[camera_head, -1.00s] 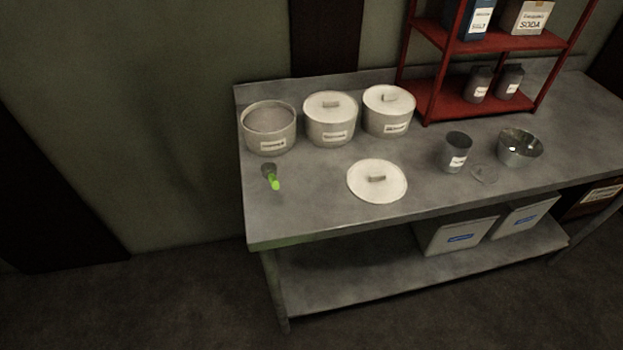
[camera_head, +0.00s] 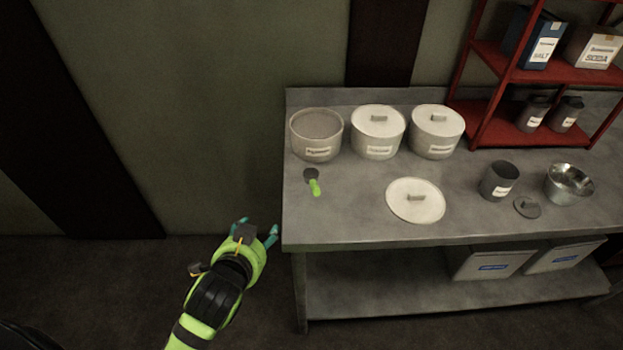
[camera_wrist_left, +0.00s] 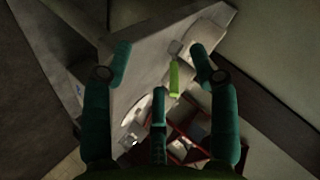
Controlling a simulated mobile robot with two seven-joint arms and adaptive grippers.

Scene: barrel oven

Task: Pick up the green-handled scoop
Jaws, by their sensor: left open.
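The green-handled scoop (camera_head: 314,185) lies on the left part of the grey metal table (camera_head: 350,220), in front of an open pot. Its bright green handle points toward the table's front edge and its dark scoop end points back. My left gripper (camera_head: 256,228) is open and empty, left of the table's front left corner and apart from the scoop. In the left wrist view the scoop (camera_wrist_left: 175,78) shows beyond and between the spread teal fingers (camera_wrist_left: 160,85). My right gripper is in neither view.
An open pot (camera_head: 317,148) and two lidded pots (camera_head: 377,146) stand behind the scoop. A loose lid (camera_head: 402,208) lies to its right. A dark canister (camera_head: 491,187), a small lid, a metal bowl (camera_head: 562,196) and a red shelf (camera_head: 478,98) are further right. Bins sit below.

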